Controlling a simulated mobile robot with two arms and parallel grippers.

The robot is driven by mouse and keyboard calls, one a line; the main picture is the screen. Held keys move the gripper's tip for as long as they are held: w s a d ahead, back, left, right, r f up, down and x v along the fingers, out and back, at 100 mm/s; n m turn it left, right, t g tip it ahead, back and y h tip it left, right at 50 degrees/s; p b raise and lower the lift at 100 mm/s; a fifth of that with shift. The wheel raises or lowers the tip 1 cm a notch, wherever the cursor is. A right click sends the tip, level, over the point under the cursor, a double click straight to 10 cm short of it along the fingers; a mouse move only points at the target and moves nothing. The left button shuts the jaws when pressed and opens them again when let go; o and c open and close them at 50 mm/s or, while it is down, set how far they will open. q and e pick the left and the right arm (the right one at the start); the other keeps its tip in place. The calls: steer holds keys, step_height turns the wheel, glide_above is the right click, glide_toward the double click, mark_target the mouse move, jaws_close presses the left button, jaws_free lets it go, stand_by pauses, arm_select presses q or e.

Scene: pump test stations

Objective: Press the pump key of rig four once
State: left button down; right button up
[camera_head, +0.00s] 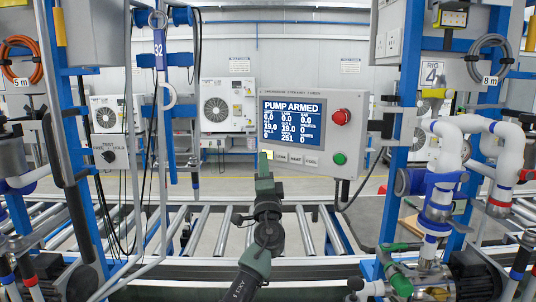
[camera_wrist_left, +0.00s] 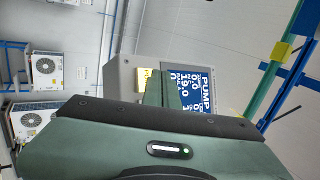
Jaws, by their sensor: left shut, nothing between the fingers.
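The grey control box (camera_head: 352,100) has a screen (camera_head: 291,130) reading PUMP ARMED. Below the screen is a row of keys; the leftmost, the yellow key (camera_head: 269,154), is partly covered by my left gripper (camera_head: 263,162). The other keys are pale, including the key (camera_head: 312,160) at the right end. The left gripper is shut and empty, its tips at the yellow key; I cannot tell whether they touch it. In the left wrist view the shut fingers (camera_wrist_left: 163,88) overlap the box beside the yellow key (camera_wrist_left: 151,84) and the screen (camera_wrist_left: 200,88). My right gripper is not in view.
A red button (camera_head: 341,117) and a green button (camera_head: 340,159) are on the box's right side. A roller conveyor (camera_head: 305,230) runs below the box. Blue posts stand on both sides.

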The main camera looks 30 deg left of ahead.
arm_select(q)
steer(key=shift+s, duration=0.15)
steer(key=s+p, duration=0.2)
steer(key=s, duration=0.3)
stand_by(0.4)
steer(key=shift+w, duration=0.1)
stand_by(0.5)
